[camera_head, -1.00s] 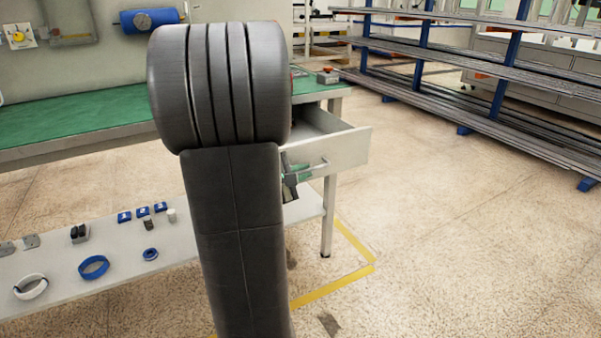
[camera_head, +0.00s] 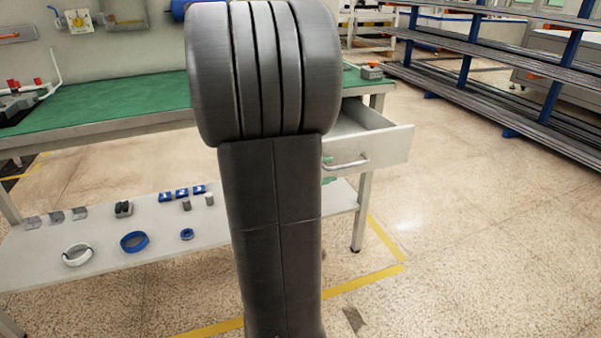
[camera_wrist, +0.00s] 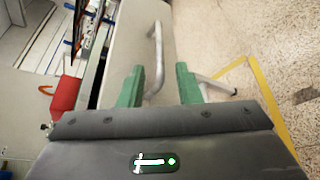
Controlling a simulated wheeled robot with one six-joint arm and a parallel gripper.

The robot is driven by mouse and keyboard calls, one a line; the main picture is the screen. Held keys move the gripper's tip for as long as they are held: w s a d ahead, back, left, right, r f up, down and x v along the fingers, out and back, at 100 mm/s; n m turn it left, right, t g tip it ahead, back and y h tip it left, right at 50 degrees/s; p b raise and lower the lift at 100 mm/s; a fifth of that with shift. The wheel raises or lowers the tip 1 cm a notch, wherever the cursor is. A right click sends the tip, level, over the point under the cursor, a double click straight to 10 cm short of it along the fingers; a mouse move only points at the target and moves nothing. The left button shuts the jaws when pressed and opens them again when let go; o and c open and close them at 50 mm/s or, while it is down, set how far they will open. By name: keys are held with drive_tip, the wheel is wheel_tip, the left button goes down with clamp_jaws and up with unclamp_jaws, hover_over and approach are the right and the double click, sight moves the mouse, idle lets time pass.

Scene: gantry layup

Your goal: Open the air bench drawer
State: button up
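The air bench drawer (camera_head: 385,148) is a pale grey drawer at the right end of the green-topped bench (camera_head: 100,105). It stands pulled out, and part of its inside shows. Its bar handle (camera_head: 346,163) is on the front face, and the handle also shows in the wrist view (camera_wrist: 158,45). My gripper (camera_wrist: 160,85) has two green fingers standing apart, with the lower end of the handle showing between them, nearer the left finger. I cannot tell whether they touch it. In the head view my arm hides most of the gripper.
A lower shelf (camera_head: 30,250) under the bench carries rings, blue blocks and small grey parts. A metal stock rack (camera_head: 490,80) stands at the back right. Yellow floor tape (camera_head: 385,238) runs by the bench leg. The floor to the right is clear.

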sight(340, 168)
drive_tip(key=p+v, duration=0.1)
drive_tip(key=v, duration=0.7)
drive_tip(key=shift+a+p, duration=0.15)
drive_tip(key=shift+p, duration=0.25)
drive_tip(key=shift+b+x, duration=1.7)
drive_tip(key=shift+x, duration=5.05)
drive_tip(key=shift+s, duration=0.1)
drive_tip(key=shift+s, duration=0.1)
